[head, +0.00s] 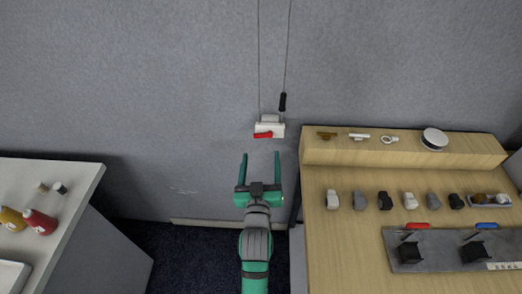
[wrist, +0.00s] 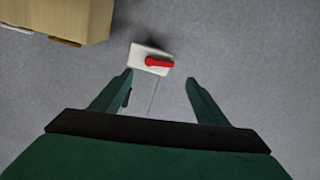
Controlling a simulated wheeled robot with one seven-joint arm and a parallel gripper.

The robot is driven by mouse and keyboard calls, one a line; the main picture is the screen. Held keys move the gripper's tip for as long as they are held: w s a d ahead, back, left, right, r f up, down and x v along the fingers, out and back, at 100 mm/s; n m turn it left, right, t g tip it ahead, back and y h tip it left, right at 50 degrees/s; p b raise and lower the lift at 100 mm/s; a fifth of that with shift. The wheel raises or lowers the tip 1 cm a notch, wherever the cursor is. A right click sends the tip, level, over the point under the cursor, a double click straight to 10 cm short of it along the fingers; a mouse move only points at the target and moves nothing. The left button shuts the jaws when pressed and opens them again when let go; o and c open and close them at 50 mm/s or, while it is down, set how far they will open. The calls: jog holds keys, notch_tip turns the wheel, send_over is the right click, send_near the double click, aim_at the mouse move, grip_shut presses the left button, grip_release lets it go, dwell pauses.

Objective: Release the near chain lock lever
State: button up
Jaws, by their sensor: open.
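The chain lock is a white block (head: 276,129) on the grey wall, with a red lever (head: 263,134) on its front. The lever lies almost level across the block. Two thin cords (head: 259,60) hang down to the lock, with a black pull (head: 283,102) on the right one. My gripper (head: 259,168) is open and empty, just below the lock in the head view. In the wrist view, the white block (wrist: 150,58) and red lever (wrist: 159,63) lie beyond my open fingertips (wrist: 160,80), apart from them.
A wooden table (head: 350,240) with a raised shelf (head: 400,148) stands at the right, holding several small parts. Two red- and blue-handled clamps stand on a grey plate (head: 420,262). A white counter (head: 75,180) is at the left. The wall around the lock is clear.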

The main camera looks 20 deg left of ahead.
jog(key=shift+v, duration=1.15)
jog(key=shift+d, duration=0.1)
